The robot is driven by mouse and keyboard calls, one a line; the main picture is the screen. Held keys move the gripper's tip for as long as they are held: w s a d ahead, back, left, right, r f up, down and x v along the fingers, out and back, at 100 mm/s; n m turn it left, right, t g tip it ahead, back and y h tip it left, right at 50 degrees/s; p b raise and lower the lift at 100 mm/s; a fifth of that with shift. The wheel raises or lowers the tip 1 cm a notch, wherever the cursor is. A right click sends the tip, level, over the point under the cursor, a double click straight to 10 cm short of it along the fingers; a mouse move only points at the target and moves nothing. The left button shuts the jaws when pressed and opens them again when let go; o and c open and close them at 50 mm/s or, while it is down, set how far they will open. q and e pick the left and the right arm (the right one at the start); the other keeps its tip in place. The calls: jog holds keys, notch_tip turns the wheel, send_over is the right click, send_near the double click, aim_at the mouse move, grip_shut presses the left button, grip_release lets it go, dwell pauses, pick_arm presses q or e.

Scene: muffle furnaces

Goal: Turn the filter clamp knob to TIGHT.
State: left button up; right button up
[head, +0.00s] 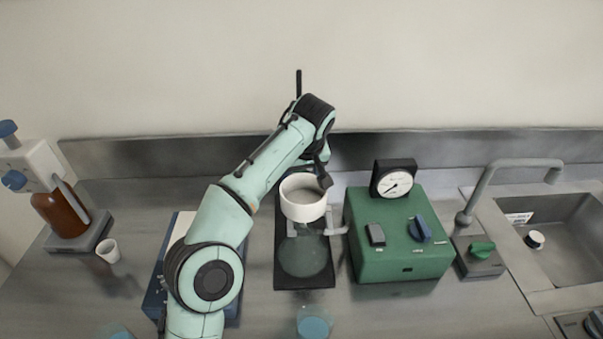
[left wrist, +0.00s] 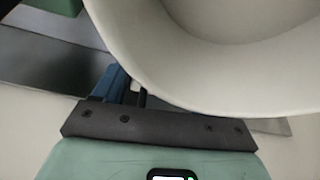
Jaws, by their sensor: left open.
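The white round filter funnel (head: 303,197) stands on the dark stand base (head: 286,282), above a clear glass flask (head: 303,256). My left arm reaches over from the lower left, and my left gripper (head: 318,172) is at the funnel's back right rim, open. A dark finger shows at the rim; I cannot tell whether it touches. In the left wrist view the funnel (left wrist: 215,75) fills the upper right. A blue part (left wrist: 110,82) shows beside it, partly hidden by my gripper's housing. I cannot tell whether it is the clamp knob, and no TIGHT marking is readable.
Further right are a green valve knob (head: 482,249) and a sink (head: 570,235). A brown bottle (head: 60,214) and white cup (head: 108,250) stand left.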

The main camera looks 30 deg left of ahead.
pick_arm(q)
jog(key=c, duration=1.1)
jog(key=shift+o, duration=0.2)
jog(key=shift+m, duration=0.3)
jog(key=shift+a+r+m+t+h+p, duration=0.15)
jog(key=shift+m+t+h+p, duration=0.3)
jog(key=shift+m, duration=0.75)
jog(key=shift+m+h+p, duration=0.55)
jog(key=shift+m+p, duration=0.2)
jog(key=shift+m, duration=0.85)
jog(key=shift+t, duration=0.25)
jog(key=o, duration=1.1)
jog(key=shift+s, duration=0.1)
jog(key=shift+c, duration=0.2)
